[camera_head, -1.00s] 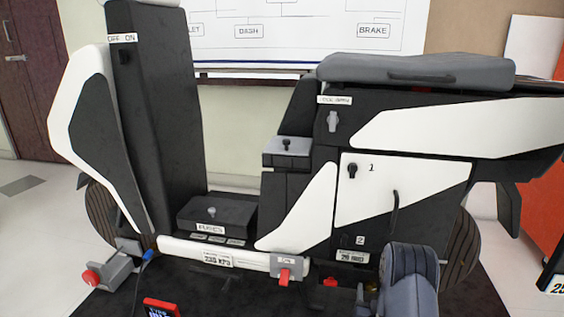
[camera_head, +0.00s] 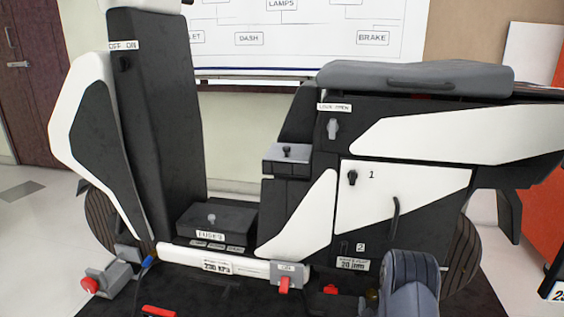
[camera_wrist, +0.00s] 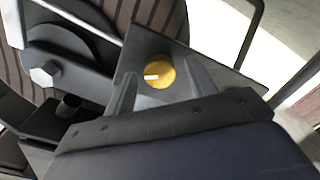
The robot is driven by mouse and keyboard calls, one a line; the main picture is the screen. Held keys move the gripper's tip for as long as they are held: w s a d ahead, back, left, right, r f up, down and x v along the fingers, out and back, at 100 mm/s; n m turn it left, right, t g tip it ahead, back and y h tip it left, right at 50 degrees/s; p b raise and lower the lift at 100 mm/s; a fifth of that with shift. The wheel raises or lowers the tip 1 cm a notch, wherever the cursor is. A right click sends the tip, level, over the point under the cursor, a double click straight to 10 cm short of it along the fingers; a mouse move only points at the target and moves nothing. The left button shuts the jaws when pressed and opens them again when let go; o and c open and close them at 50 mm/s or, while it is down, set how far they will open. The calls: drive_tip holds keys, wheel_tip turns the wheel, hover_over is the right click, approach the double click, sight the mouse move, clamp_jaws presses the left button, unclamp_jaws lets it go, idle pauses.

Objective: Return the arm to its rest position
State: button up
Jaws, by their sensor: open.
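My gripper (camera_wrist: 160,84) shows in the wrist view with its two grey fingers apart. A round yellow knob with a white mark (camera_wrist: 158,71) appears between the fingers. I cannot tell whether the fingers touch it. In the head view my arm (camera_head: 409,285) reaches up from the bottom edge, in front of the scooter's lower right side. The gripper itself is hidden there behind the arm. The scooter chassis rig (camera_head: 415,135) fills the middle of the head view.
A wheel (camera_wrist: 75,50) with a bolt and a dark metal plate lie close to the gripper. A grey seat (camera_head: 415,75) tops the rig. Open floor (camera_head: 35,230) shows at left.

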drive_tip(key=shift+n, duration=0.4)
drive_tip(key=s+a+p, duration=0.2)
drive_tip(key=s+p, duration=0.1)
drive_tip(key=s, duration=0.7)
drive_tip(key=shift+s, duration=0.3)
drive_tip(key=shift+a, duration=0.1)
drive_tip(key=shift+a, duration=0.1)
